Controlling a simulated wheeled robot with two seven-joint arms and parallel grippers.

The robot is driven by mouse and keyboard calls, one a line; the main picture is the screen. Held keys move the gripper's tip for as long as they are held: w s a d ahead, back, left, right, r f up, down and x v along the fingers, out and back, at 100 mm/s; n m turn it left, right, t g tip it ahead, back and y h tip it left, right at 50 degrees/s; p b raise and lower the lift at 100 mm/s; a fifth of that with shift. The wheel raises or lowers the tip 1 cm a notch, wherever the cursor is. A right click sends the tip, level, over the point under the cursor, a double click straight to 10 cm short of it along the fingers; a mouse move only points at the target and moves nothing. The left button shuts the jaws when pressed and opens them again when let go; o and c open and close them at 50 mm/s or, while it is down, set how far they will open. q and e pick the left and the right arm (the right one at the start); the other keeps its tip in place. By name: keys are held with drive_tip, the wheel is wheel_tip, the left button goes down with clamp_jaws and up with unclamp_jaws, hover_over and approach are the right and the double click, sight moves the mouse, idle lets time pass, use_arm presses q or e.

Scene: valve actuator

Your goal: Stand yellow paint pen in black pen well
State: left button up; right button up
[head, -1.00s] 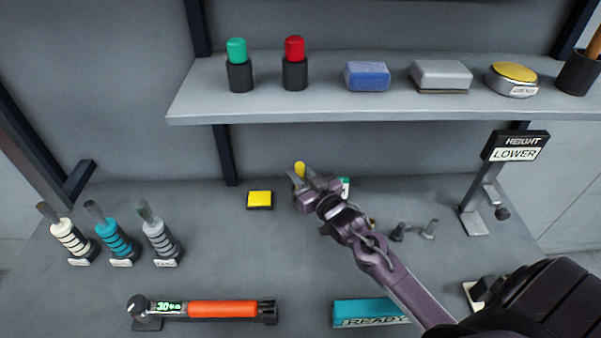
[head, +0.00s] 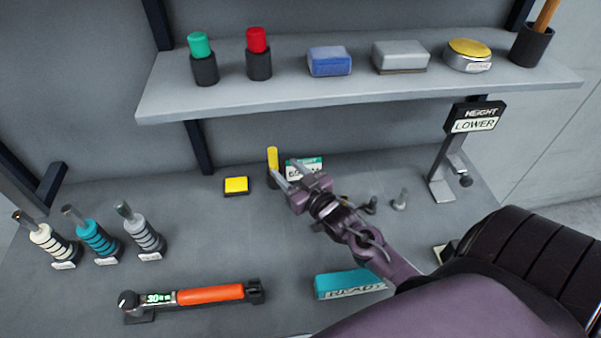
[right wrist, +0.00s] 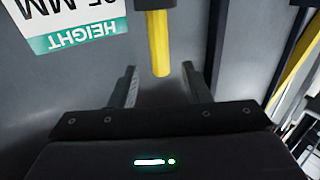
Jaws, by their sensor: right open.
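The yellow paint pen (head: 272,157) stands upright in the black pen well (head: 271,183) on the bench, below the shelf. In the right wrist view the pen (right wrist: 159,45) runs out of the dark well (right wrist: 154,4), its free end pointing toward my gripper. My right gripper (head: 283,171) is just right of the pen and partly overlaps the well in the head view. Its fingers (right wrist: 160,85) are open with a gap between them, and nothing is held. The pen's free end is near the gap, apart from both fingers. My left gripper is not in view.
A height card (head: 305,165) stands just behind my gripper. A yellow pad (head: 236,186) lies left of the well. The shelf (head: 350,90) overhangs the bench behind. A turquoise READY block (head: 350,284) and an orange-handled tool (head: 210,294) lie in front.

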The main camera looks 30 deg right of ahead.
drive_tip(key=s+p, duration=0.1)
drive_tip(key=s, duration=0.1)
drive_tip(key=s+p, duration=0.1)
drive_tip(key=s, duration=0.2)
drive_tip(key=shift+s+d, duration=0.2)
drive_tip(key=shift+s, duration=0.15)
